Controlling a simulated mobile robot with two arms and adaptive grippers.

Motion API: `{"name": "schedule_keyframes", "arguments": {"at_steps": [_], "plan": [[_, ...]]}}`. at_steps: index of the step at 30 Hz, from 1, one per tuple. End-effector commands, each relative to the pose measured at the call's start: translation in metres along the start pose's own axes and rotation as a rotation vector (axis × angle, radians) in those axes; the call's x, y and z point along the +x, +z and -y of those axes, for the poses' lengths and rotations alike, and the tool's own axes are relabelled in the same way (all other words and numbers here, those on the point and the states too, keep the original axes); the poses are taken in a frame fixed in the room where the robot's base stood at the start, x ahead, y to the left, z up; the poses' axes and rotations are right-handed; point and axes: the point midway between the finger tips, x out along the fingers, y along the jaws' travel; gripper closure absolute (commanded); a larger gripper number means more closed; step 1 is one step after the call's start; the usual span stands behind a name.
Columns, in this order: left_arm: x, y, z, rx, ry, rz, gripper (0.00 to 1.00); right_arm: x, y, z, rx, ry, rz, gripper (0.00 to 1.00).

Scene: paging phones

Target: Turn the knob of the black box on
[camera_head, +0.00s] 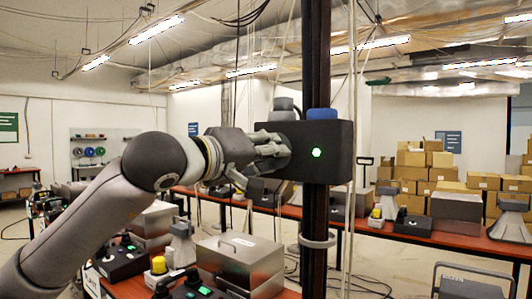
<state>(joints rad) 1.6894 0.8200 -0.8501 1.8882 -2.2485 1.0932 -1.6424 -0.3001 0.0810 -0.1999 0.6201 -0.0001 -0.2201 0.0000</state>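The black box (338,138) is fixed to a dark vertical post at the centre of the view. A green light (317,152) glows on its front. A blue part (322,113) and a grey part (284,105) stick up at its top. My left gripper (280,149) is at the left side of the box, with its fingers against or just in front of that side. The fingers overlap the box there, and I cannot tell whether they touch it or hold a knob. My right gripper is out of view.
The dark post (316,230) stands below the box, with pale cables hanging beside it. A grey metal case (240,258) and small devices with green lights and yellow buttons stand on the red-brown table at lower left. Cardboard boxes (412,172) are stacked at the back right.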

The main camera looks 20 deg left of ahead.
Motion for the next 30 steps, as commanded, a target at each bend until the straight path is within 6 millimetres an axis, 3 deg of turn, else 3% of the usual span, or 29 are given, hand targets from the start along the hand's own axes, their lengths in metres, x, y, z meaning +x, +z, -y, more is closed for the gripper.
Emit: {"name": "schedule_keyframes", "arguments": {"at_steps": [3,14,17,30], "plan": [[0.000,-0.001,0.000,-0.001,0.001,-0.001,0.52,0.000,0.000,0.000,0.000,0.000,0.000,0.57],[-0.004,-0.002,-0.001,-0.001,0.003,-0.005,0.52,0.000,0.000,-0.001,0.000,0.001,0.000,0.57],[-0.015,-0.003,-0.001,-0.001,0.003,-0.006,0.52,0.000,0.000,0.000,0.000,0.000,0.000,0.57],[-0.102,-0.002,0.000,0.000,0.002,-0.005,0.52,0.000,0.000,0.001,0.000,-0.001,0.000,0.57]]}}
